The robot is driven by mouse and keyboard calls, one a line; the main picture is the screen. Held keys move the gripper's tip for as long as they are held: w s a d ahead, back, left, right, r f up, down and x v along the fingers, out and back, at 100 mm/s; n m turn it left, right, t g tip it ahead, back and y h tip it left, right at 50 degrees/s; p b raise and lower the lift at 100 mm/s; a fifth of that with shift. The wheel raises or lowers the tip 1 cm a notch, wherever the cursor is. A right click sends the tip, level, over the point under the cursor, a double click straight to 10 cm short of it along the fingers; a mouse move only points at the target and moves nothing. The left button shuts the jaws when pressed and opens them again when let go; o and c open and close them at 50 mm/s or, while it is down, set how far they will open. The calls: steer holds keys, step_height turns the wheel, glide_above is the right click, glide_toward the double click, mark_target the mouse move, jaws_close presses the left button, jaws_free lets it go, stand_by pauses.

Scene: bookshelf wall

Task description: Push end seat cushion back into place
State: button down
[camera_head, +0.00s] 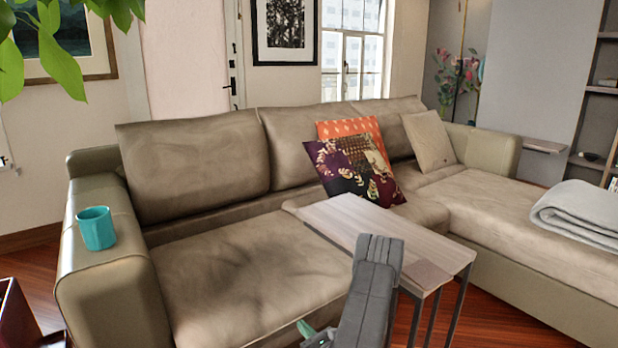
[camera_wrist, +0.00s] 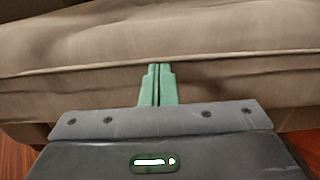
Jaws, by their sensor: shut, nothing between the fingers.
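The end seat cushion (camera_head: 245,265) is a large beige-brown pad at the left end of the sofa, beside the left armrest. A dark gap shows between its back edge and the backrest. In the wrist view the cushion's front face and piped seam (camera_wrist: 230,58) fill the upper part. My gripper (camera_wrist: 158,72) is shut and empty, its green fingertips pointing at the front face just below the seam. I cannot tell whether they touch it. In the head view only a bit of my gripper's green finger (camera_head: 306,328) shows at the bottom, by the cushion's front edge.
A wooden side table (camera_head: 385,232) stands over the sofa, right of the cushion and close to my arm. A teal mug (camera_head: 96,228) stands on the left armrest (camera_head: 105,262). Patterned pillows (camera_head: 352,168) lean further right. A green plant hangs at the upper left.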

mark_target(295, 317)
steer(key=shift+b+x, duration=1.35)
steer(key=shift+x, duration=2.85)
steer(key=v, duration=0.6)
steer(key=shift+b, duration=0.35)
steer(key=shift+w, duration=0.1)
steer(key=p+x, duration=0.1)
steer(key=x, duration=0.4)
steer(key=shift+a, duration=0.15)
steer(key=shift+s+d+r+p, duration=0.1)
steer(key=shift+s+d+p, duration=0.25)
steer(key=shift+s+d, duration=0.45)
steer(key=shift+s, duration=0.15)
